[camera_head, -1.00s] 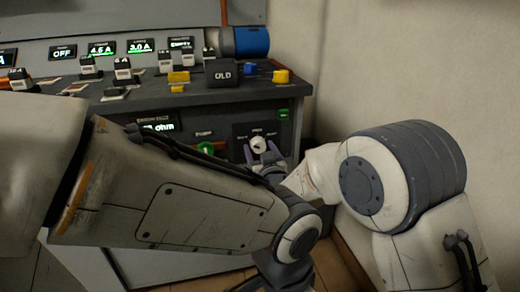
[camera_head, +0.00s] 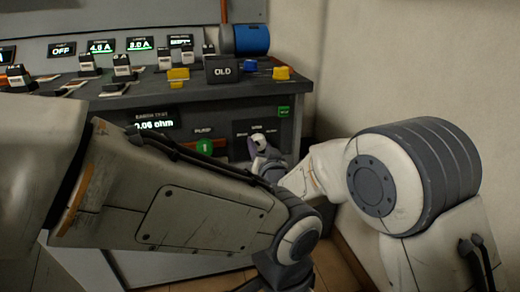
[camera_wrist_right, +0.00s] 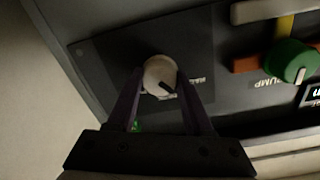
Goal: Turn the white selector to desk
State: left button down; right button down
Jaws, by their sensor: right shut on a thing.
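The white selector (camera_head: 259,139) is a round knob on a dark plate on the bench's front panel, at the right end. In the right wrist view the selector (camera_wrist_right: 160,74) shows a dark pointer mark angled to the lower right. My right gripper (camera_head: 259,149) has its two purple-grey fingers on either side of the knob, shut on it; the fingers also show in the right wrist view (camera_wrist_right: 160,88). Labels around the knob are too small or partly covered to read surely.
A green knob (camera_wrist_right: 291,61) marked PUMP sits beside the selector plate. An ohm display (camera_head: 155,124) is further left. On the bench top are a dark block marked OLD (camera_head: 222,70), a yellow block (camera_head: 281,73) and a blue cylinder (camera_head: 251,41). A wall stands close at right.

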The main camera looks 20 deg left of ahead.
jog(key=m+b, duration=0.1)
jog(key=m, duration=0.2)
jog(key=shift+m, duration=0.3)
jog(key=shift+m+b, duration=0.85)
jog(key=shift+m, duration=0.85)
jog(key=shift+d, duration=0.1)
jog(key=shift+c, duration=1.5)
grip_release()
